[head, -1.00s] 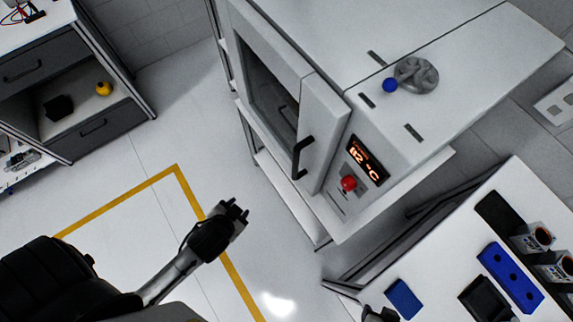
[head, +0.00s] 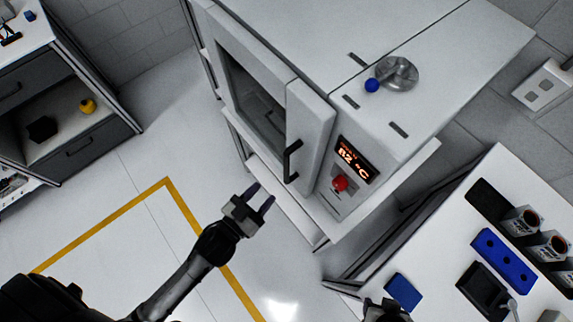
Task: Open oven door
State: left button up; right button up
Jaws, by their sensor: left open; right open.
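The oven is a white cabinet (head: 300,35) with a windowed door (head: 262,95), which appears shut. A black bar handle (head: 291,161) is on the door's right side. A lit display (head: 356,160) and a red button (head: 340,183) are to the right of the handle. My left gripper (head: 262,198) is open and empty, to the lower left of the handle and apart from it, its fingers pointing up and right. My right gripper (head: 385,308) shows only in part at the bottom edge, beside the blue block on the right bench.
The right bench (head: 425,262) holds a blue block (head: 403,291), a blue holder with holes (head: 507,270) and several cups. A drawer unit (head: 75,140) with a yellow object (head: 87,106) stands at the left. The floor between is clear, with yellow tape (head: 105,220).

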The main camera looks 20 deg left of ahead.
aim_at(285, 170)
pick_arm(q)
jog(key=x, duration=1)
jog(key=shift+w+f+p, duration=0.1)
jog(key=shift+w+p, duration=0.1)
jog(key=shift+p, duration=0.2)
grip_shut()
